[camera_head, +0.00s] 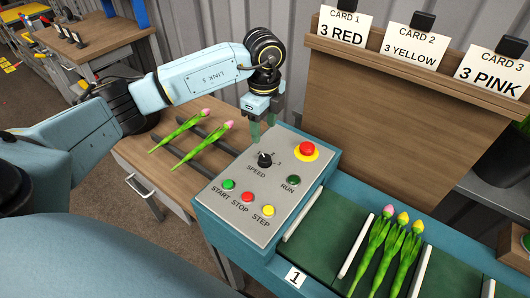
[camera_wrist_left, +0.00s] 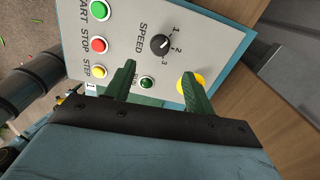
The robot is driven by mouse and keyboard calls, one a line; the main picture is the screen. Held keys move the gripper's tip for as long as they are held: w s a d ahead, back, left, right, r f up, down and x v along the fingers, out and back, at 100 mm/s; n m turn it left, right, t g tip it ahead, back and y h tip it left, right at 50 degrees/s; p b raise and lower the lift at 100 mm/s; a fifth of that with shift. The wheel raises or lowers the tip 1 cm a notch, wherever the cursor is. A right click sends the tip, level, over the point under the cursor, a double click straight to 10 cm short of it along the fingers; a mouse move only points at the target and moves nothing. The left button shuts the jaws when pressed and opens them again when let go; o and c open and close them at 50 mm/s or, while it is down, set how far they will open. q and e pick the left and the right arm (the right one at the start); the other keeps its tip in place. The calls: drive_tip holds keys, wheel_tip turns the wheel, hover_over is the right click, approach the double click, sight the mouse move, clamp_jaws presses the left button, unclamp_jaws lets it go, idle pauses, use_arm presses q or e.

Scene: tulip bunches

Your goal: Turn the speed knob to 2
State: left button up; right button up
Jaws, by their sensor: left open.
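The black speed knob (camera_head: 264,160) sits on the grey control panel (camera_head: 235,212), with numbers around its far side. In the left wrist view the knob (camera_wrist_left: 160,44) shows beside the printed 1, 2 and 3. Its pale mark faces the number side, but I cannot tell the exact setting. My left gripper (camera_head: 262,132) is open and empty, its green fingers hanging above the far edge of the panel, apart from the knob. In the left wrist view the fingers (camera_wrist_left: 160,74) are spread, with the knob beyond their tips. My right gripper is not in view.
A red stop button (camera_head: 307,149) on a yellow base and the green RUN button (camera_head: 293,180) are right of the knob. START (camera_head: 228,184), STOP (camera_head: 247,197) and STEP (camera_head: 267,211) buttons line the near side. Tulips (camera_head: 389,245) lie on the green belt; two more (camera_head: 200,142) lie on rails.

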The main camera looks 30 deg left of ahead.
sight(265, 157)
use_arm(q)
wheel_tip(265, 157, down, 10)
drive_tip(key=shift+f, duration=0.25)
drive_tip(key=c, duration=1)
drive_tip(key=shift+m, duration=0.4)
drive_tip(key=m, duration=0.4)
drive_tip(key=shift+m, duration=0.4)
drive_tip(key=m+b, duration=0.1)
drive_tip(key=m, duration=0.4)
drive_tip(key=shift+m, duration=0.7)
